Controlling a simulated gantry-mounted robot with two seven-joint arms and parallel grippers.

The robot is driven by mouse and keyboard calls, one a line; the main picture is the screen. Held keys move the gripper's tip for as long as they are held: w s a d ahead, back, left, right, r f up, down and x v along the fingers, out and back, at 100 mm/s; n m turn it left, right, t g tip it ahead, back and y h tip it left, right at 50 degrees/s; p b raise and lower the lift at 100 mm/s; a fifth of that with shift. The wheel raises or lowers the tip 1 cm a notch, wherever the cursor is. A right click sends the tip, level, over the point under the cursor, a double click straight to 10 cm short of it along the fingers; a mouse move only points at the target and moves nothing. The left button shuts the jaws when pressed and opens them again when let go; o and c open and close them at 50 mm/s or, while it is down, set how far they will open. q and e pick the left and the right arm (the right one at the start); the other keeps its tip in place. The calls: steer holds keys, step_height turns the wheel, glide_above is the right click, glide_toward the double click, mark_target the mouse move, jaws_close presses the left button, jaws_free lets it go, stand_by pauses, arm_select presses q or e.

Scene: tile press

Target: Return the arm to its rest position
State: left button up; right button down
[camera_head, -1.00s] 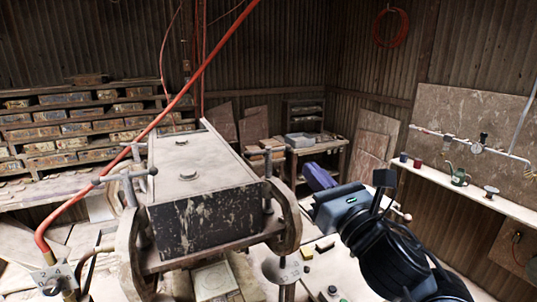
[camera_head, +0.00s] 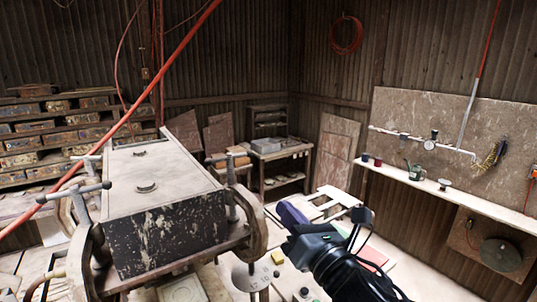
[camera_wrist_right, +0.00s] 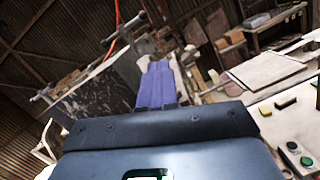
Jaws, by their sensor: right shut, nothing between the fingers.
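My right gripper (camera_head: 288,216) shows in the head view just right of the tile press (camera_head: 172,238), with its purple fingers pointing up and left. The fingers are together with nothing between them. In the right wrist view the purple fingers (camera_wrist_right: 157,86) lie side by side, pointing toward the speckled dark front of the press (camera_wrist_right: 95,85). The gripper is apart from the press in the head view. My black right arm runs down to the bottom edge. My left gripper is not in either view.
A red hose (camera_head: 133,108) crosses the head view above the press. A wall shelf (camera_head: 450,196) with small cups and a can runs along the right. A workbench (camera_head: 290,153) stands at the back. Small yellow and dark blocks (camera_head: 278,257) lie on the table near the press.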

steer(key=s+d+f+m+g+h, duration=0.2)
steer(key=s+d+f+m, duration=0.1)
steer(key=f+m, duration=0.55)
steer(key=s+d+f+m+g+h, duration=0.1)
steer(key=s+d+f+m+h, duration=0.3)
steer(key=f, duration=0.7)
steer(key=s+d+f+m+g+h, duration=0.1)
steer(key=s+d+f+m+g, duration=0.1)
steer(key=f+m, duration=0.65)
steer(key=s+d+f+m+g+h, duration=0.1)
steer(key=s+d+f+m+g, duration=0.1)
steer(key=s+d+f+m, duration=0.3)
steer(key=s+d+f+m+g+h, duration=0.1)
steer(key=s+f+m+g, duration=0.15)
steer(key=s+f, duration=0.4)
steer(key=s+d+f+m+g+h, duration=0.1)
steer(key=s+d+f+m+g, duration=0.1)
steer(key=s+f+m, duration=0.35)
steer(key=s+d+f+m+g, duration=0.2)
steer(key=s+d, duration=0.1)
steer(key=s, duration=0.5)
step_height(320, 180, up, 13)
steer(key=p, duration=1.2)
step_height(320, 180, down, 76)
steer(key=b, duration=7.5)
steer(key=shift+r, duration=0.2)
steer(key=shift+a+r, duration=0.1)
